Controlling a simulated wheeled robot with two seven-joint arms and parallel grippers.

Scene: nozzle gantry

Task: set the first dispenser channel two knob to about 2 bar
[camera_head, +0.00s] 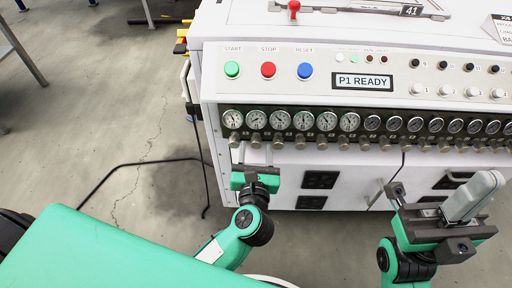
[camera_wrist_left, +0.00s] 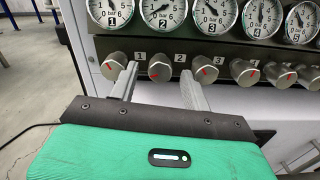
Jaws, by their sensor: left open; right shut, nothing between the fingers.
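A row of pressure gauges runs along the machine front with a grey knob under each. The channel two gauge (camera_head: 256,119) is second from the left; it also shows in the left wrist view (camera_wrist_left: 161,12), its top cut off. Its needle seems to point to the lower left; I cannot read it exactly. The channel two knob (camera_wrist_left: 159,67) has a red mark. My left gripper (camera_head: 256,151) is open just below it, the two fingertips (camera_wrist_left: 160,72) on either side of the knob; contact cannot be told. My right gripper (camera_head: 481,195) is shut and empty, away from the panel.
Knob one (camera_wrist_left: 113,66) and knob three (camera_wrist_left: 206,69) stand close beside the fingers. Above the gauges are green, red and blue buttons and a display (camera_head: 363,82) reading P1 READY. A black cable (camera_head: 130,166) lies on the floor at left.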

